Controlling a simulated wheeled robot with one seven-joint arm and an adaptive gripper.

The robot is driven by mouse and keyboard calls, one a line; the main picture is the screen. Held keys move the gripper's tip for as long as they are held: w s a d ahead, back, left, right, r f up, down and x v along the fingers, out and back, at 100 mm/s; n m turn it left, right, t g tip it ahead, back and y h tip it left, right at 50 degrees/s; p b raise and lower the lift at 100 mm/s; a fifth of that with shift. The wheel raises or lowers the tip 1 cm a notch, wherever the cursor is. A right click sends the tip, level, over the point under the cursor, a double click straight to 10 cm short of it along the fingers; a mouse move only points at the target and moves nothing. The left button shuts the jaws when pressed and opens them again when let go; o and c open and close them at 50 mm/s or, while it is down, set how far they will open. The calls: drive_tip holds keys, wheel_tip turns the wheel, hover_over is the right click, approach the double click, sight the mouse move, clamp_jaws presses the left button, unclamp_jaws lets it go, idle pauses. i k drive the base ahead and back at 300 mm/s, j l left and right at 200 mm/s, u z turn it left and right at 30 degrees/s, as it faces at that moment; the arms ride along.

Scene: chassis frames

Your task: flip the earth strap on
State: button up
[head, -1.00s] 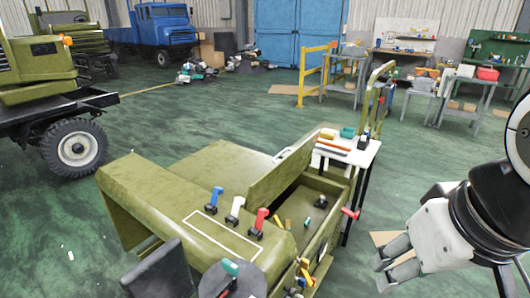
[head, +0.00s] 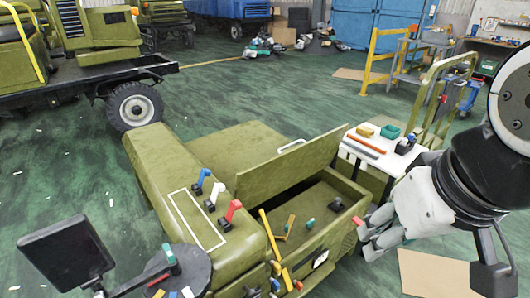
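Which part is the earth strap I cannot tell; no label is readable. The olive chassis body (head: 230,150) carries a blue lever (head: 203,180), a white lever (head: 214,195) and a red lever (head: 231,210) beside a white outlined panel. A small red handle (head: 358,221) sticks out at the right side of the open compartment. My gripper (head: 372,232) is at the right, with its fingers apart and nothing visible between them. Its fingertips appear close to the red handle in the picture; whether they touch is unclear.
A white-topped stand (head: 362,154) with small parts is behind the compartment. Yellow levers (head: 270,236) stand at its front left. A dark screen (head: 67,258) and round tray (head: 180,272) are at lower left. A cardboard sheet (head: 435,272) lies on open floor at right.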

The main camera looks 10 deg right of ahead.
sight(287, 227)
drive_tip(key=k+l, duration=0.1)
drive_tip(key=k, duration=0.4)
drive_tip(key=k+l, duration=0.15)
drive_tip(key=k, duration=0.35)
drive_tip(key=i+l, duration=0.3)
drive_tip(key=i, duration=0.15)
drive_tip(key=i+l, duration=0.3)
drive_tip(key=i, duration=0.2)
drive_tip(key=i+l, duration=0.35)
drive_tip(key=i+z, duration=0.05)
drive_tip(key=i, duration=0.05)
